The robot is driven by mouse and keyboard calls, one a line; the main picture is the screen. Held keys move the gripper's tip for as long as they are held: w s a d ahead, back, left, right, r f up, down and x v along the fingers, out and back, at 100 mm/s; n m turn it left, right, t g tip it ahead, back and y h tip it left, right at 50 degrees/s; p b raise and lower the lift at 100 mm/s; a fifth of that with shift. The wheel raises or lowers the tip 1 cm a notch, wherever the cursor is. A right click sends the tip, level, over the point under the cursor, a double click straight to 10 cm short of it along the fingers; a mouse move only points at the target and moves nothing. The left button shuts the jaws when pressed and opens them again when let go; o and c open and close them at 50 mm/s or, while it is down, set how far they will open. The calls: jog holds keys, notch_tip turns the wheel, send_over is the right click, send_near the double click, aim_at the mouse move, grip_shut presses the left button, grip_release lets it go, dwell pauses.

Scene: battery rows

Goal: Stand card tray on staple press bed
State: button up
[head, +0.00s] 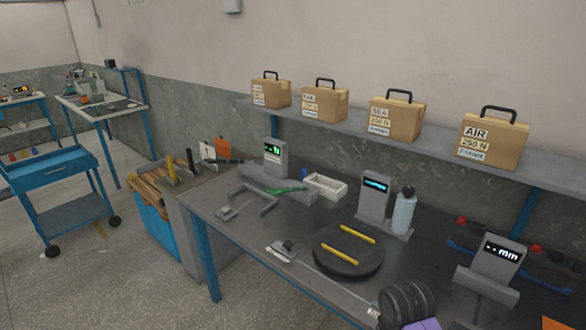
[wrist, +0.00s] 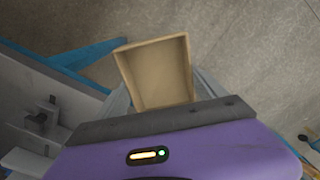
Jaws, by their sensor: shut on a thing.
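A shallow tan open tray (wrist: 156,70), which I take to be the card tray, is in my gripper (wrist: 160,92) in the wrist view. Grey fingers show on both sides of its lower part, and the gripper is shut on it. The tray's open face points toward the wrist camera, and its near end is hidden behind the gripper body. Grey floor shows beyond it. In the head view only a purple piece of my arm shows at the bottom edge; the gripper and held tray are out of that view. I cannot tell which device is the staple press.
On the dark workbench are a white tray (head: 325,187), a display unit (head: 276,158), a bottle (head: 404,212) and a round black plate (head: 349,262) with two yellow bars. Several cardboard cases stand on the shelf (head: 366,134) behind. A blue cart (head: 55,175) stands left on open floor.

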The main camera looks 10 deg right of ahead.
jog(key=s+a+f+n, duration=0.1)
jog(key=a+f, duration=0.1)
jog(key=a, duration=0.4)
jog(key=shift+s+f+b, duration=0.3)
jog(key=shift+s, duration=0.1)
jog(key=shift+d, duration=0.15)
